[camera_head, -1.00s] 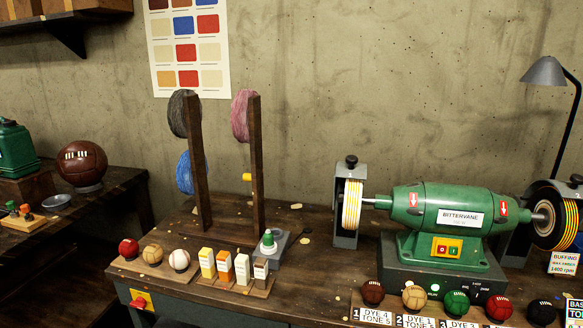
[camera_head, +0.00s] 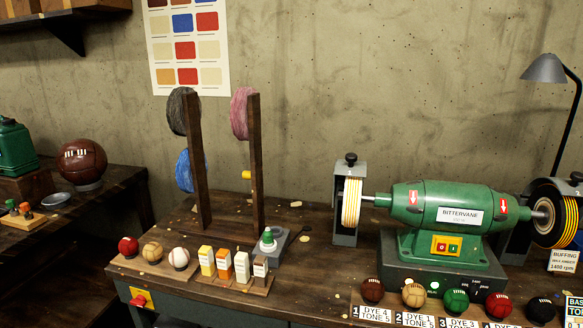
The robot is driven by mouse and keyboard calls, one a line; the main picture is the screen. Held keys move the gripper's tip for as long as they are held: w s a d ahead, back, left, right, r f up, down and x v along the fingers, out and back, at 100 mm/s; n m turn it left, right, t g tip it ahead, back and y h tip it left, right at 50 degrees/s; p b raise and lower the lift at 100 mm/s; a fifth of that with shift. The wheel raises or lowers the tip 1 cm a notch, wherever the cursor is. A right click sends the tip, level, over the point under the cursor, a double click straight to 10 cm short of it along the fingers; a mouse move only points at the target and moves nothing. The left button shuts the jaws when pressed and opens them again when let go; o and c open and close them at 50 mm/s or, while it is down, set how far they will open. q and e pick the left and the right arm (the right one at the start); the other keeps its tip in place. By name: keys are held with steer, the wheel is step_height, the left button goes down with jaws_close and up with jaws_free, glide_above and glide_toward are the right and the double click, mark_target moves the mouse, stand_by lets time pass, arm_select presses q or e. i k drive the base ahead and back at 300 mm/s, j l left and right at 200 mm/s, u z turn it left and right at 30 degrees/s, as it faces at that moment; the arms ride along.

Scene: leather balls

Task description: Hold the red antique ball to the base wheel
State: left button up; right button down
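No gripper of mine shows in the head view. A red ball (camera_head: 499,305) sits in the front row at the right, between a green ball (camera_head: 456,301) and a black ball (camera_head: 541,310). Another red ball (camera_head: 128,246) sits at the left end of a wooden stand. I cannot tell from the frame which is the antique one. The green bench grinder (camera_head: 440,212) has a striped wheel (camera_head: 351,203) on its left and a larger striped wheel (camera_head: 558,218) on its right, beside a sign reading "BUFFING". I cannot read a base label on either wheel.
Tan (camera_head: 413,295) and brown balls (camera_head: 372,290) share the front row. A lamp (camera_head: 545,70) rises at right.

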mark_target(498, 305)
steer(key=z, duration=1.35)
